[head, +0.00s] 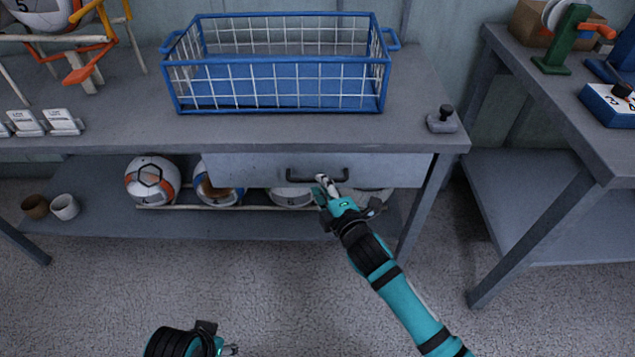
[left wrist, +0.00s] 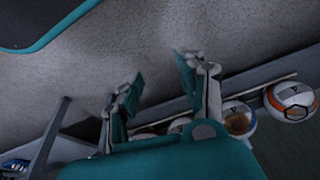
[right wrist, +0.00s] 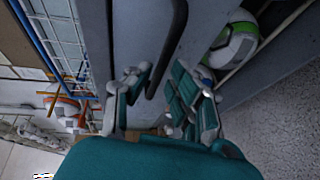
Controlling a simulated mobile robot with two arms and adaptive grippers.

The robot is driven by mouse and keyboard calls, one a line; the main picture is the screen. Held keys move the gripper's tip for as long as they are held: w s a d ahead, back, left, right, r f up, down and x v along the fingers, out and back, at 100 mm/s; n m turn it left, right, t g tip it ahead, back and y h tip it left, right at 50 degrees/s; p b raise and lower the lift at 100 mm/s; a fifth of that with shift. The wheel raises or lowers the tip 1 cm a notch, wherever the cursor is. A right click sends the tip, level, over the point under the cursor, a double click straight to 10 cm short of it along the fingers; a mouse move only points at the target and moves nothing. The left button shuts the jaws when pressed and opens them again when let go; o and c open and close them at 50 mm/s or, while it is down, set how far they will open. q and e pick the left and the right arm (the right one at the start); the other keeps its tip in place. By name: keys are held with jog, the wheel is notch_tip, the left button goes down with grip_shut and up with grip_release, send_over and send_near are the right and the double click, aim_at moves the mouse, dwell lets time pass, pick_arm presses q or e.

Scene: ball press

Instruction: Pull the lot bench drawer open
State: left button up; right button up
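The lot bench drawer (head: 250,168) is a grey front under the bench top, with a dark bar handle (head: 318,176). The drawer front looks about flush with the bench edge. My right gripper (head: 326,186) is at the right part of the handle. In the right wrist view the handle (right wrist: 174,45) runs down toward the space between my two parted fingers (right wrist: 158,98); contact cannot be told. My left gripper (head: 230,350) is low at the bottom of the head view, away from the bench. Its fingers are apart and empty in the left wrist view (left wrist: 160,90).
A blue wire basket (head: 280,103) stands on the bench top (head: 420,85). Several balls (head: 153,180) and two cups (head: 65,207) sit on the lower shelf. A second bench (head: 555,110) stands at the right. The floor in front is clear.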

jog(key=shift+b+x, duration=0.3)
jog(key=shift+x, duration=1.35)
pick_arm(q)
jog(key=v, duration=0.3)
pick_arm(e)
grip_shut()
